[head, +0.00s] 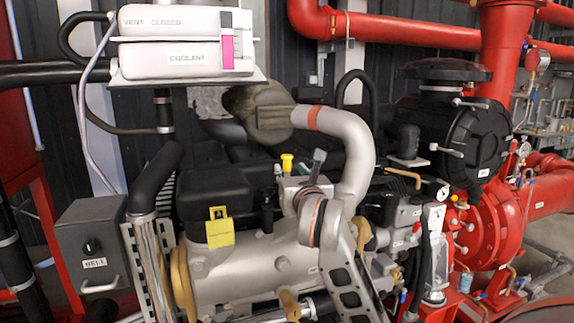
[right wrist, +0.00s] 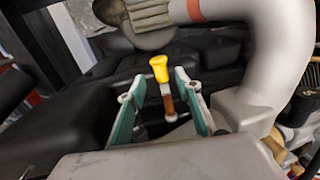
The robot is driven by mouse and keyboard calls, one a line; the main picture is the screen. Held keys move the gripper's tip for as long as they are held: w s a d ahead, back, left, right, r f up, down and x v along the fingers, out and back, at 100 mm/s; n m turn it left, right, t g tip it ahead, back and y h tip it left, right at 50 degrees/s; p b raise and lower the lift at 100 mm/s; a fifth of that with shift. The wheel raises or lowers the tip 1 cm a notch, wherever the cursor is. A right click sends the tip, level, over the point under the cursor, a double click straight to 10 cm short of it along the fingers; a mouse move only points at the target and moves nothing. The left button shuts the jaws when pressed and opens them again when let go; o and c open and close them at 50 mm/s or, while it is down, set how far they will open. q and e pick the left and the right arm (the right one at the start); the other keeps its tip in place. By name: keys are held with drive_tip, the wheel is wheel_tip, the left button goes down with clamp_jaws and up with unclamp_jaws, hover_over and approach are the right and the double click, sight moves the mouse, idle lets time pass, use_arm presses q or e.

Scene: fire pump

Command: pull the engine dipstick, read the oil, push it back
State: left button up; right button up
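The dipstick has a yellow handle (head: 287,162) that stands up from the top of the engine, behind the grey cylinder. In the right wrist view the yellow handle (right wrist: 159,68) shows above an orange-brown stem (right wrist: 168,101). My right gripper (head: 298,165) is at the dipstick; in its wrist view the gripper (right wrist: 155,88) is open, with a teal-lined finger on each side of the stem. A gap shows between each finger and the dipstick. The lower end of the stem is hard to make out. My left gripper is in neither view.
A curved grey pipe (head: 352,150) with an orange band rises close right of the gripper. A black engine cover (head: 212,188) and yellow tag (head: 219,232) lie left. The white coolant tank (head: 170,60) hangs upper left; red pipes (head: 420,30) fill the right.

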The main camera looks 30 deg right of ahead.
sight(288, 165)
drive_tip(key=x, duration=0.6)
drive_tip(key=shift+w+d, duration=0.15)
drive_tip(key=shift+w, duration=0.05)
clamp_jaws()
